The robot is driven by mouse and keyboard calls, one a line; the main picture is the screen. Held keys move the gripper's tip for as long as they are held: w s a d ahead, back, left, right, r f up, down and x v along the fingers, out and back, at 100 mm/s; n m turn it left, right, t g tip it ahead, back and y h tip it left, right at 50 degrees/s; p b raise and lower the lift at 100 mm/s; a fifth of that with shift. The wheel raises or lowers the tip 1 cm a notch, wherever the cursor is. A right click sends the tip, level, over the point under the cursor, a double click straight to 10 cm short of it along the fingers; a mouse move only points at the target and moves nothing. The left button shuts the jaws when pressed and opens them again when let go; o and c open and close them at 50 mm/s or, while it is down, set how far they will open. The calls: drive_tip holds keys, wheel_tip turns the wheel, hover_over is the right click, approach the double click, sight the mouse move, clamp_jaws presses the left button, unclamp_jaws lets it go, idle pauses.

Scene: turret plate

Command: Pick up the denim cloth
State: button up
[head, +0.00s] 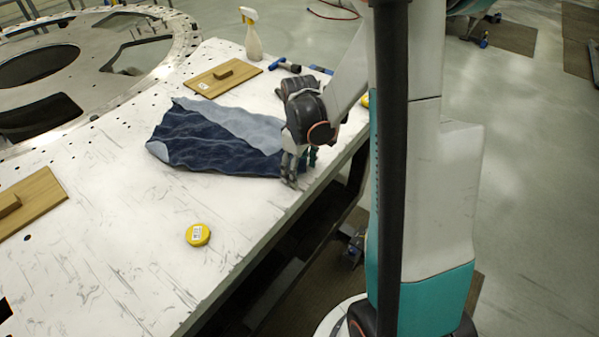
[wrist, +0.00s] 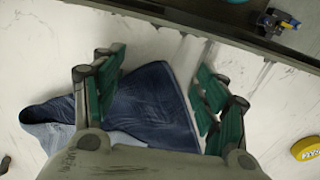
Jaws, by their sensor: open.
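The denim cloth (head: 220,138) lies crumpled on the white table, dark blue with a lighter blue fold along its upper right. My gripper (head: 296,170) points down at the cloth's right end, near the table's front edge. In the wrist view the cloth (wrist: 152,105) extends between the two green-padded fingers of my gripper (wrist: 160,85), which are spread wide apart. A corner of the cloth reaches between the fingers. I cannot tell whether either finger touches it. Part of the cloth is hidden behind the gripper body in the wrist view.
A yellow tape measure (head: 198,235) lies in front of the cloth. Behind it are a wooden board with a handle (head: 224,78), a spray bottle (head: 253,38) and a blue-and-black tool (head: 285,66). Another wooden board (head: 30,203) lies at left. Bare table surrounds the cloth.

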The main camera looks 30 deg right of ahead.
drive_tip(key=shift+s+f, duration=0.1)
drive_tip(key=c, duration=0.9)
wheel_tip(320, 180, up, 3)
drive_tip(key=shift+r+p, duration=0.2)
drive_tip(key=shift+p, duration=1.05)
clamp_jaws()
wheel_tip(320, 180, up, 9)
drive_tip(key=p, duration=0.5)
drive_tip(key=shift+f, duration=0.2)
wheel_tip(320, 180, up, 45)
drive_tip(key=p, duration=2.8)
drive_tip(key=shift+p, duration=0.4)
